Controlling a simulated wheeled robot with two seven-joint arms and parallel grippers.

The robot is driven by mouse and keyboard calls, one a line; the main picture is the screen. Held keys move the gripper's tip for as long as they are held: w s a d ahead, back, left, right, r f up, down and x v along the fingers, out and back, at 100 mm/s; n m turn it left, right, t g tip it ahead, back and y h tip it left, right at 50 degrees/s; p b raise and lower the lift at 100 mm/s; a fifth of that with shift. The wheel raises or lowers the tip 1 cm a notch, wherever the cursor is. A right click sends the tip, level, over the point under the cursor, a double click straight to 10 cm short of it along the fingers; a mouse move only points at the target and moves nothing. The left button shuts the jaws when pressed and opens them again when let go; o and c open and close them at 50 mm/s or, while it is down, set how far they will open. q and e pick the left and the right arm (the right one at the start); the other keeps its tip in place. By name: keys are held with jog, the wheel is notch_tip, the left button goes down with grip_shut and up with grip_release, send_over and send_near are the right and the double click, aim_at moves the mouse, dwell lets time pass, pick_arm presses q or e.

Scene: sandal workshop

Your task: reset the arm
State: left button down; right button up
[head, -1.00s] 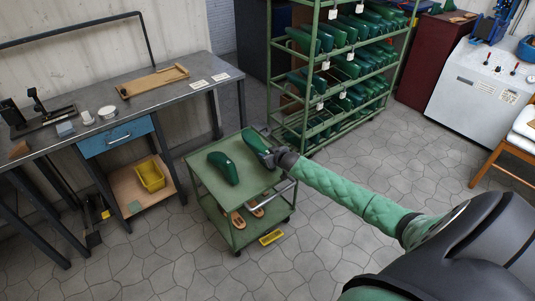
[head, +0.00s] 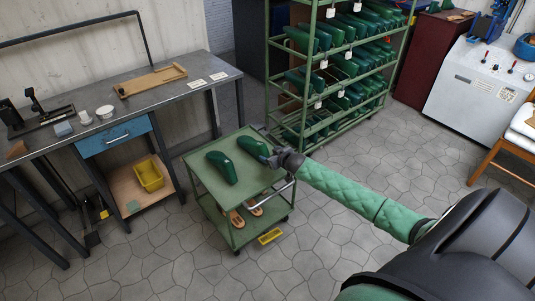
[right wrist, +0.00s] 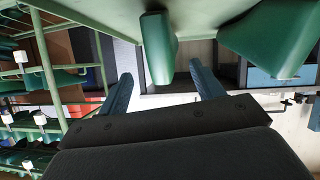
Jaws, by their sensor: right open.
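My right gripper (head: 268,144) is open at the right edge of the top of the green cart (head: 207,203). A dark green shoe last (head: 252,149) stands on the cart top just left of its fingers. In the right wrist view the gripper (right wrist: 162,84) shows two spread fingers, with this last (right wrist: 157,48) beyond and between their tips, seemingly clear of both. A second green last (head: 223,168) is on the cart top to the left; it also shows in the right wrist view (right wrist: 272,36). My left gripper is not in view.
Sandals (head: 237,218) lie on the cart's lower shelf. A green rack (head: 304,85) full of lasts stands behind. A grey workbench (head: 150,104) with a wooden tray (head: 150,80) is at left. A white machine (head: 470,85) is at right. The floor between is open.

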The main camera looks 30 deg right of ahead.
jog(key=v, duration=0.3)
jog(key=shift+s+r, duration=0.1)
jog(key=shift+s, duration=0.1)
